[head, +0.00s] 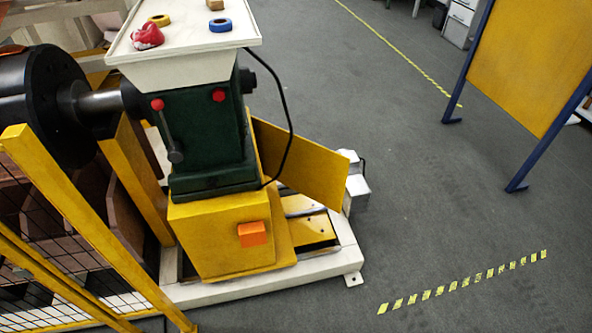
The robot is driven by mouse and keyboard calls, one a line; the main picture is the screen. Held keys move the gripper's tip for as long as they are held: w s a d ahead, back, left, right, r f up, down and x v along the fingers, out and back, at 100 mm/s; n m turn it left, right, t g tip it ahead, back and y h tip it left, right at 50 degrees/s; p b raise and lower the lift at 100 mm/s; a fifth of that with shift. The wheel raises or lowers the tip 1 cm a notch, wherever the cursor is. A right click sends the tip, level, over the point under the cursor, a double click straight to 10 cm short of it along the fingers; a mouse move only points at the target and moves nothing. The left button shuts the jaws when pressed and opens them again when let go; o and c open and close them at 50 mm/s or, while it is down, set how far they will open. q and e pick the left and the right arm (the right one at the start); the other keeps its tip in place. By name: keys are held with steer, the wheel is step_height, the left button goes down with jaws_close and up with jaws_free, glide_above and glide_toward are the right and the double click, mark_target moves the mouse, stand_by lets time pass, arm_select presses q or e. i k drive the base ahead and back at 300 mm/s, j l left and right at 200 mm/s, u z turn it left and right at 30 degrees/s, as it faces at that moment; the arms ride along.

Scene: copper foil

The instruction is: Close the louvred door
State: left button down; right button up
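No louvres can be made out on anything in the head view. A flat yellow panel (308,165) juts out to the right from the far side of the green and yellow machine (215,235), like a door standing open at an angle. Its left part is behind a black cable and the machine body, so I cannot see its hinge or a handle. I cannot tell for sure that this panel is the louvred door. Neither of my grippers is in view.
A yellow mesh guard (75,215) stands at the left by a black roller (40,105). A white tray (185,45) with small items tops the machine. The machine's pale base frame (230,290) edges the floor. A yellow board (530,60) stands right. The grey floor between is clear.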

mark_target(319, 173)
steer(key=k+j+u, duration=0.1)
steer(key=k+u, duration=0.25)
steer(key=k, duration=0.2)
steer(key=k+j+u, duration=0.35)
steer(key=k, duration=0.15)
steer(key=i+l+u, duration=0.15)
steer(key=l+u, duration=0.15)
steer(key=u, duration=0.15)
steer(key=l+u, duration=0.45)
steer(key=i+l+u, duration=0.1)
steer(key=l+u, duration=0.15)
steer(key=u, duration=0.25)
steer(key=l+u, duration=0.45)
steer(key=k+l, duration=0.1)
steer(key=l, duration=0.5)
steer(key=k+l, duration=0.15)
steer(key=l, duration=0.45)
steer(key=k+l, duration=0.1)
steer(key=l, duration=0.5)
steer(key=k+l, duration=0.15)
steer(key=l, duration=0.45)
steer(key=k+l, duration=0.1)
steer(key=l, duration=0.5)
steer(key=k+l, duration=0.1)
steer(key=l, duration=0.5)
steer(key=k+l, duration=0.15)
steer(key=l, duration=0.45)
steer(key=k+l, duration=0.1)
steer(key=l, duration=0.5)
